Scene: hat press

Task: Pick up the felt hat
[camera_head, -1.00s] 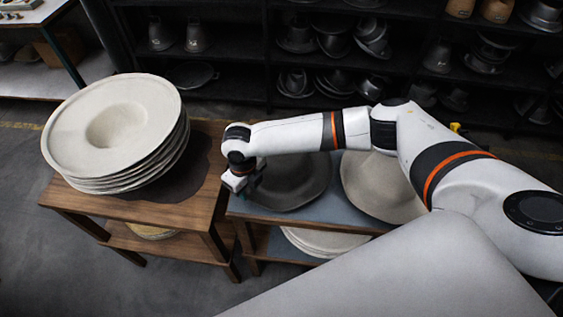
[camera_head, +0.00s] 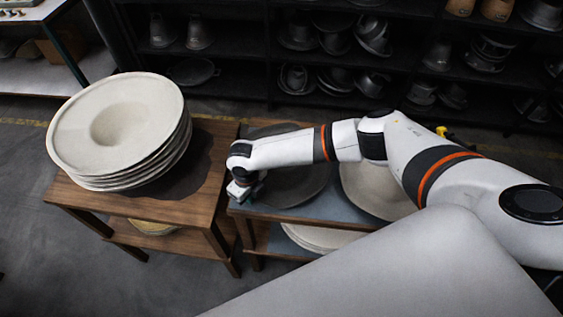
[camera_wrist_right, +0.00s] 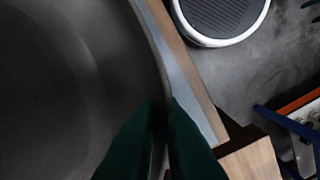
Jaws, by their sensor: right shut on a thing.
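A dark grey felt hat (camera_head: 298,188) lies on the blue-grey top of the right-hand wooden table, partly hidden by my right arm. My right gripper (camera_head: 244,192) is at the left edge of its brim. In the right wrist view the dark hat (camera_wrist_right: 75,85) fills the left side. There the dark green fingers (camera_wrist_right: 163,125) are closed together on its brim edge. A stack of off-white felt hats (camera_head: 115,130) stands on the left-hand wooden table. My left gripper is not in view.
A pale felt hat (camera_head: 375,190) lies right of the dark hat, partly behind my arm. More pale hats (camera_head: 318,238) are on the shelf below. Dark shelves with metal hat forms (camera_head: 345,40) line the back. The floor at the front left is clear.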

